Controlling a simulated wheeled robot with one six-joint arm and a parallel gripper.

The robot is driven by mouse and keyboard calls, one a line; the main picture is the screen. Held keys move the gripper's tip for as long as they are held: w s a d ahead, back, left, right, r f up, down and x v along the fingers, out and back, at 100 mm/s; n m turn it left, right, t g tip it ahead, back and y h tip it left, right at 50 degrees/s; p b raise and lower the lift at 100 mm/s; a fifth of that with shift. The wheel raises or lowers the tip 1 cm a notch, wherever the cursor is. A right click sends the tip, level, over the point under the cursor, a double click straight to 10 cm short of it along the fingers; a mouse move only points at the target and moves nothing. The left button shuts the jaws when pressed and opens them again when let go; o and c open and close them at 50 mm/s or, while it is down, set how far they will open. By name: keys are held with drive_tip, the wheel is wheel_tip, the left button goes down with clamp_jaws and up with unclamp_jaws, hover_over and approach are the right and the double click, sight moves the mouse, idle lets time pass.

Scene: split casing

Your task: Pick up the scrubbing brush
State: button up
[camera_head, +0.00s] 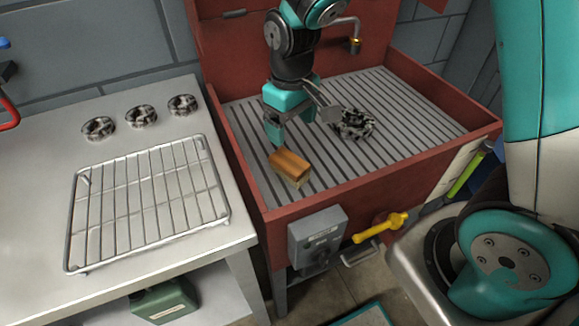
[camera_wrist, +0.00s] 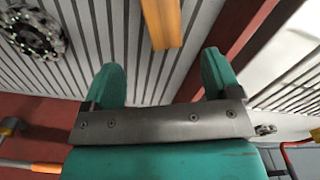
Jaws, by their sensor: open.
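The scrubbing brush (camera_head: 289,166) has an orange-brown wooden block back with pale bristles beneath. It lies on the slatted floor of the red basin, near its front left corner. It also shows in the wrist view (camera_wrist: 163,22) at the top, cut off by the frame edge. My gripper (camera_head: 290,132) is above the basin, just behind the brush. In the wrist view its two teal fingers (camera_wrist: 162,85) are spread with nothing between them, and the brush is beyond their tips, roughly in line with the gap.
A dark gear-like part (camera_head: 353,124) lies on the slats right of my gripper, and red basin walls (camera_head: 345,190) surround the slatted floor. A wire rack (camera_head: 150,205) and several similar parts (camera_head: 141,117) are on the left counter. A tap (camera_head: 354,44) overhangs the basin's back.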

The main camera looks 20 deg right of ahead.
sight(289, 160)
drive_tip(key=f, duration=1.1)
drive_tip(key=shift+a+f, duration=0.15)
drive_tip(key=shift+a, duration=0.1)
drive_tip(key=shift+c, duration=0.5)
drive_tip(key=c, duration=1)
drive_tip(key=shift+c, duration=0.2)
wheel_tip(289, 160, up, 20)
drive_tip(key=p, duration=0.1)
